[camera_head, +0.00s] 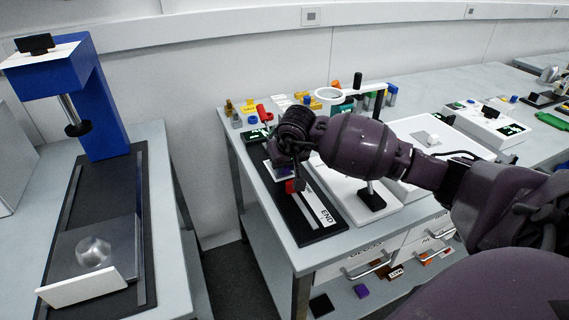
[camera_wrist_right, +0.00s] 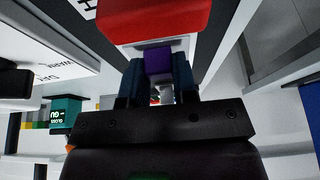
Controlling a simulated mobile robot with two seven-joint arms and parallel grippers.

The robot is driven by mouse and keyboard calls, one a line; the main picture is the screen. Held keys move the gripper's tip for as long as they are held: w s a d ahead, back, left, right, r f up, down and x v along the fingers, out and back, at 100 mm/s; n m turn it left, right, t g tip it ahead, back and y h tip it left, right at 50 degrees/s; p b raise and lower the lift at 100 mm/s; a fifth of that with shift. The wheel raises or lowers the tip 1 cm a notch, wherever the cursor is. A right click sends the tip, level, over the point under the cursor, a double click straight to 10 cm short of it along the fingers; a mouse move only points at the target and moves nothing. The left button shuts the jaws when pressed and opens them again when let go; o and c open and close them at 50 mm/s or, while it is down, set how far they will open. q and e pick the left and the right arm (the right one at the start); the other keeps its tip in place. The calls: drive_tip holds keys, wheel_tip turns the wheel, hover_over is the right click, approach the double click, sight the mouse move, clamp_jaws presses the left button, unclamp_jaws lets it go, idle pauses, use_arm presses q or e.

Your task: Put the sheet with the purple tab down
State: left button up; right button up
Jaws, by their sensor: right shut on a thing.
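My right gripper (camera_head: 287,160) is over the black board on the right-hand table, its arm coming in from the right. In the right wrist view my right gripper (camera_wrist_right: 157,82) is shut on the purple tab (camera_wrist_right: 158,60), which sits between its two dark blue fingers. Pale sheet material shows beside the tab, but most of the sheet is hidden by the gripper. A red block (camera_head: 291,186) is just below the gripper; the red block (camera_wrist_right: 150,20) is just beyond the tab in the wrist view. I cannot tell if the sheet touches the board. My left gripper is out of view.
The black board (camera_head: 312,236) carries a white strip marked END (camera_head: 322,208). A white panel (camera_head: 345,196) with a stand and ring magnifier (camera_head: 329,96) lies to its right. Small coloured items crowd the back. A blue press (camera_head: 105,110) stands on the left table, across a gap.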

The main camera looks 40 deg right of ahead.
drive_tip(key=o, duration=0.9)
drive_tip(key=shift+r, duration=0.4)
drive_tip(key=p+v, duration=0.1)
drive_tip(key=v, duration=1)
drive_tip(key=shift+s+r+p, duration=0.2)
drive_tip(key=shift+p, duration=0.15)
